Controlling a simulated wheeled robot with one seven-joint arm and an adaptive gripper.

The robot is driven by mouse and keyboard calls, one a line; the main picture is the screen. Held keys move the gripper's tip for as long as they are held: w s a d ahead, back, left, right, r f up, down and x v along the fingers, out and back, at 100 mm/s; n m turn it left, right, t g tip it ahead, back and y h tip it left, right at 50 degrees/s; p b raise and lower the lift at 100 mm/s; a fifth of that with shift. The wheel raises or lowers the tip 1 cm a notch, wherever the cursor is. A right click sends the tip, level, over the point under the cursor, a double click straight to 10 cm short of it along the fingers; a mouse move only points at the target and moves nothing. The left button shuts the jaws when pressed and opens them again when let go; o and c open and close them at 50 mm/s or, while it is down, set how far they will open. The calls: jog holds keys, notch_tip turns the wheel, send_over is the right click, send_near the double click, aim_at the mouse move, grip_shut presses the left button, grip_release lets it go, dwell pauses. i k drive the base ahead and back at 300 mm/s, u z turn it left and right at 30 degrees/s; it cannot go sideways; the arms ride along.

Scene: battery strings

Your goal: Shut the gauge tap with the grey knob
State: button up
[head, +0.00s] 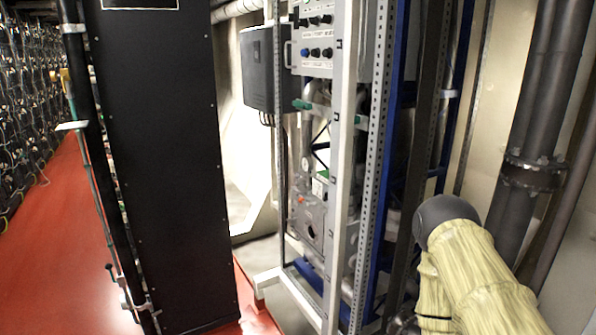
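I cannot pick out the gauge tap or its grey knob in the head view. Small taps with green handles (302,104) sit on pipework inside the open rack, and another green part (361,122) shows beside the white post. A grey panel (316,72) above them carries several dark knobs and one blue knob. My arm, in a pale yellow sleeve with a dark grey joint, reaches in from the lower right, to the right of the rack. My gripper does not show.
A tall black cabinet (165,160) stands left of the rack. The white rack post (344,150) and perforated upright (378,140) stand in front of the pipework. Thick dark pipes (535,130) run at the right. Red floor (55,240) is clear at left.

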aim_at(297, 174)
jog(key=u, duration=0.05)
jog(key=i, duration=0.35)
jog(key=u, duration=0.05)
jog(key=k, duration=0.6)
jog(key=u, duration=0.8)
jog(key=i, duration=0.8)
jog(key=u, duration=0.7)
jog(key=i, duration=1.1)
jog(key=z, duration=0.8)
jog(key=i, duration=0.55)
jog(key=z, duration=0.45)
